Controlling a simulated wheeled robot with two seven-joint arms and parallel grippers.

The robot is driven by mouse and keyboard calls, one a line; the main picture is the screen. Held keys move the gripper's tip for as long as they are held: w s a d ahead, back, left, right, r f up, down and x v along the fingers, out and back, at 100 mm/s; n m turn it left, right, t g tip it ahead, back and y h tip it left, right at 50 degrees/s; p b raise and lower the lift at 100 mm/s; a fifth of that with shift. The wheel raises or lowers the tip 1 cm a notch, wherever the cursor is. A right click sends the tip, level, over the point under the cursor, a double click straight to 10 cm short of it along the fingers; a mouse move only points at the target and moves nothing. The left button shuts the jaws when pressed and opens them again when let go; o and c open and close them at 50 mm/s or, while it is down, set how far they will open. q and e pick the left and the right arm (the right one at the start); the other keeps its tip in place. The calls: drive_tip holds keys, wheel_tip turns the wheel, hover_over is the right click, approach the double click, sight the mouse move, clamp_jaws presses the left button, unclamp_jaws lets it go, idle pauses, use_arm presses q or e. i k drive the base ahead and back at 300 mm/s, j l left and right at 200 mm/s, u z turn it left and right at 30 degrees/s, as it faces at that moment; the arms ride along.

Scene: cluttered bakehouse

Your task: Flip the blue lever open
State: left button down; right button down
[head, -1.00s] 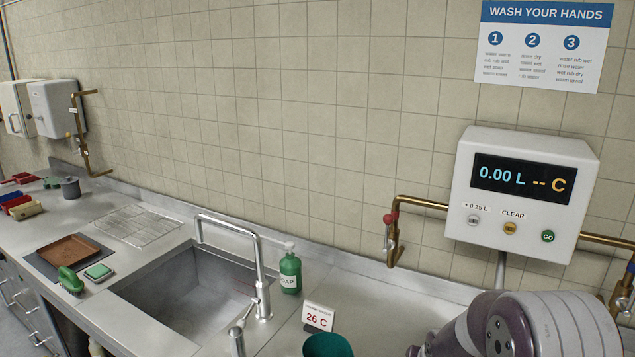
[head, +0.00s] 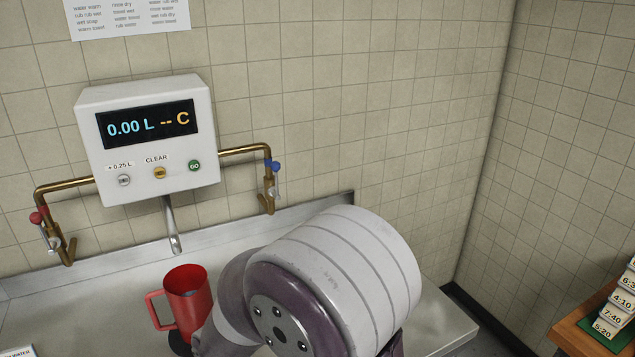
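The blue lever (head: 274,165) sits on the brass pipe to the right of the white dispenser box (head: 145,140). A pale handle piece hangs down beside the brass valve below its blue top. A red lever (head: 37,216) sits on the matching pipe to the left. The dispenser display reads 0.00 L and -- C. One of my arms fills the lower middle of the head view, in front of the counter and well short of the blue lever. Neither of my grippers shows in this view.
A red jug (head: 185,297) stands on the counter below the metal spout (head: 172,225), close left of my arm. The tiled walls meet in a corner at right. A wooden surface with stacked number cards (head: 620,300) is at far right.

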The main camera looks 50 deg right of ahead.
sight(275, 165)
drive_tip(key=z, duration=1.4)
